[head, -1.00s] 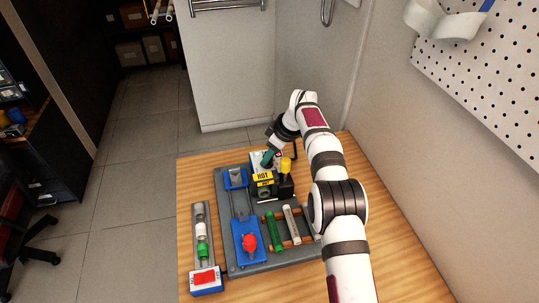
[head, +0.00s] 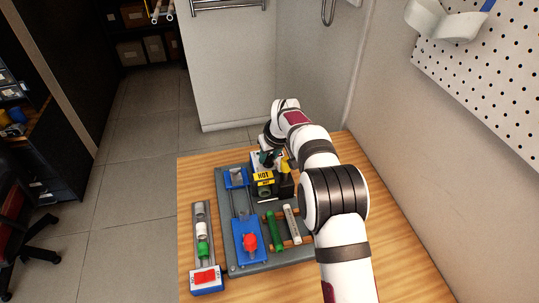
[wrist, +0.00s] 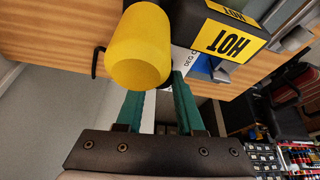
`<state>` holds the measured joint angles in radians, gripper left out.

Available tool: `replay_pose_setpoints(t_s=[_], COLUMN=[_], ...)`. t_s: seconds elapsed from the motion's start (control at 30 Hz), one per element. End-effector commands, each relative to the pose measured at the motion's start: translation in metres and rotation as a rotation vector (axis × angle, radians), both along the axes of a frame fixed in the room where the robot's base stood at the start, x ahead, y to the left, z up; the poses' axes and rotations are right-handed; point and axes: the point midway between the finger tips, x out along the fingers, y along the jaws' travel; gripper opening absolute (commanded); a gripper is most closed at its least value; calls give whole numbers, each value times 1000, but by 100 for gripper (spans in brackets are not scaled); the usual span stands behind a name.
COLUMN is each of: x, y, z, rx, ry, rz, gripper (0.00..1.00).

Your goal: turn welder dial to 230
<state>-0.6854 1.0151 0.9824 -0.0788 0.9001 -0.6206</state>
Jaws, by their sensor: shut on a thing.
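The welder (head: 285,189) is a black block with a yellow HOT label (head: 264,179), at the back of the grey board. The label also shows upside down in the wrist view (wrist: 229,42). A white face marked DEG C (wrist: 187,62) shows beside my fingertips. My gripper (wrist: 160,85) has teal fingers, which reach to this face and are shut on what appears to be the dial. The yellow knob (wrist: 138,47) covers the spot between the tips, so the dial, its pointer and its numbers are hidden. In the head view my gripper (head: 267,158) is at the welder's back.
The yellow knob stands close beside my fingers. On the grey board (head: 236,266) are a blue clamp with a red knob (head: 249,242), a green pipe (head: 274,231) and a white pipe (head: 291,224). A narrow tray (head: 201,239) with fittings lies left. A wall stands right.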

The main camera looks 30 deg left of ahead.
Motion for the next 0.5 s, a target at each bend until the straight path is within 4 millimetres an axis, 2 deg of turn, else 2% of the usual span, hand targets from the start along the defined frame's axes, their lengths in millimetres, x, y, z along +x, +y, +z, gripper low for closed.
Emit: replay_pose_setpoints(t_s=[0.5], x=[-1], y=[0], z=[0], rx=[-1], ry=[1], rz=[-83], gripper=[0])
